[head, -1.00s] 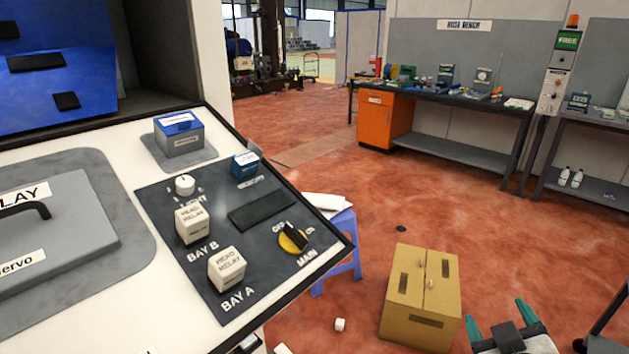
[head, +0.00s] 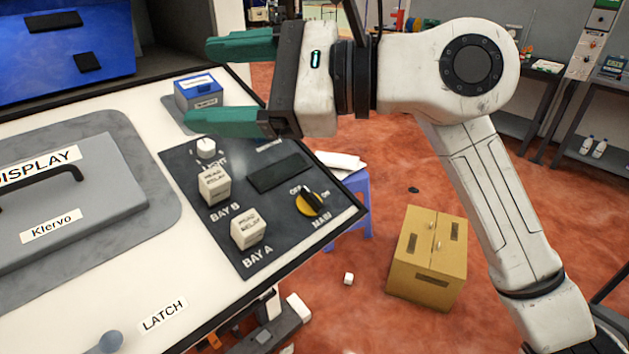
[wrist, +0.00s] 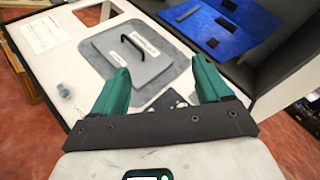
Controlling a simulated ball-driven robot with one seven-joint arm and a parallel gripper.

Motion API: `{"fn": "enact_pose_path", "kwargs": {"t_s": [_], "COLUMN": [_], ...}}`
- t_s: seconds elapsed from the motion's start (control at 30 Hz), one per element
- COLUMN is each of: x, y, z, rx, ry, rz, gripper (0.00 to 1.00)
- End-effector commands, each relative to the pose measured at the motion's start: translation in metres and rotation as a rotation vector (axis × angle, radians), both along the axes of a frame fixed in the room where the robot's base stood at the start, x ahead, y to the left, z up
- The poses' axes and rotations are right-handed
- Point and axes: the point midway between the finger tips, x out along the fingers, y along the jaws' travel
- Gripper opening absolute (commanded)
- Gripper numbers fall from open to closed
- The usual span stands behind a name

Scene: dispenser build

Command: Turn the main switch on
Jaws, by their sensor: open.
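The main switch (head: 310,203) is a yellow round dial with a black knob, marked OFF and ON, near the right edge of the dark panel (head: 245,268) in the head view. The knob points toward OFF, as far as I can tell. My gripper (head: 218,84) is open and empty, with teal fingers pointing left. In the picture it lies above and left of the switch, apart from it, over the upper part of the panel. In the wrist view my gripper (wrist: 158,85) faces the white counter, and the switch does not show.
Two relay blocks (head: 214,186) (head: 248,229) and a white knob (head: 206,148) stand on the panel. A blue-topped box (head: 200,91) is behind them. A grey lid (head: 62,215) with a black handle lies at left. A cardboard box (head: 428,260) stands on the floor.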

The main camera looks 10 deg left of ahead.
Motion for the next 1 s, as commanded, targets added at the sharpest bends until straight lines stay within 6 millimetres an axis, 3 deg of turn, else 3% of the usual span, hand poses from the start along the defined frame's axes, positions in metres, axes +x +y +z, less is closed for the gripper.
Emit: {"fn": "enact_pose_path", "kwargs": {"t_s": [0.1, 0.2, 0.4, 0.6, 0.77, 1.0], "x": [0.017, 0.036, 0.064, 0.072, 0.075, 0.085], "y": [-0.003, -0.025, -0.081, -0.102, -0.097, -0.084], "z": [-0.042, -0.073, -0.098, -0.104, -0.119, -0.159], "rx": [-0.360, -0.653, -1.075, -1.210, -1.210, -1.207], "ry": [-0.193, -0.308, -0.404, -0.412, -0.409, -0.406], "rz": [0.008, 0.017, 0.031, 0.040, 0.043, 0.042], "gripper": [0.77, 0.77, 0.77, 0.77, 0.77, 0.77]}}
